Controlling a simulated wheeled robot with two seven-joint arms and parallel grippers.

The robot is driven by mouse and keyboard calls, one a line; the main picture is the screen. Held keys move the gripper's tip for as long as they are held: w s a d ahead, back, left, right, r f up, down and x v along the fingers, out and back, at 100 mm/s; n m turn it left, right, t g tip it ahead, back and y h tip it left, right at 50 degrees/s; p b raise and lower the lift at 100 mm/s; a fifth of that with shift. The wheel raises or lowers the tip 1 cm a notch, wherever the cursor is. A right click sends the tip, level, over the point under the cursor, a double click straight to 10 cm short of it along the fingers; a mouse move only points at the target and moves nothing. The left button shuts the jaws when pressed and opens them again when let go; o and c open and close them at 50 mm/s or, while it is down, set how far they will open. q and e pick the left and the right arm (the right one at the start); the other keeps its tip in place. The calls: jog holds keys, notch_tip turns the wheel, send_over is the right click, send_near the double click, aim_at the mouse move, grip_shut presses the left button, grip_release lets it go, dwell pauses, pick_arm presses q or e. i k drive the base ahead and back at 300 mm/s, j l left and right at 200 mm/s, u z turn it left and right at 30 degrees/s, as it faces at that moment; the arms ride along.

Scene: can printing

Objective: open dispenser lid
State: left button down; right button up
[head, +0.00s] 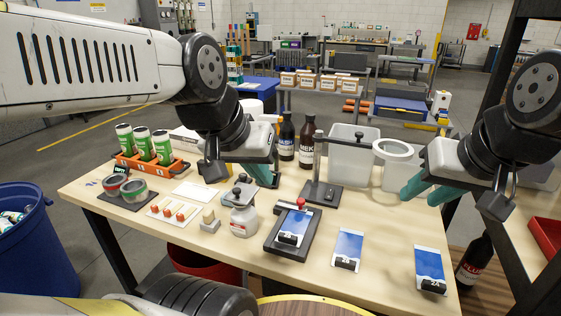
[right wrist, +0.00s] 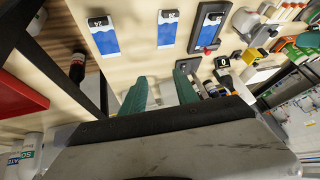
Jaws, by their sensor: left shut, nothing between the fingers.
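The dispenser (head: 243,220) is a small pale metal can with a red label, standing upright near the middle of the table. Its grey knobbed lid (head: 242,192) is on top; I cannot tell whether it is raised. My left gripper (head: 270,178) has green fingers, is shut and empty, and is just behind and to the right of the dispenser. Its wrist partly hides the fingers. My right gripper (head: 427,192) is open and empty above the right part of the table, with both green fingers apart in the right wrist view (right wrist: 160,92).
A dark clamp plate (head: 270,236) holding a blue card is right of the dispenser. Blue cards (head: 347,250) lie further right. A small block (head: 208,222) and a red-knobbed board (head: 175,211) are left. Dark bottles (head: 307,145) and a clear bin (head: 353,160) stand behind.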

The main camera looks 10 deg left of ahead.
aim_at(241, 194)
jog(key=k+j+u, duration=0.15)
jog(key=k+j, duration=0.2)
jog(key=k+j+u, duration=0.2)
jog(key=k+j, duration=0.15)
jog(key=j, duration=0.2)
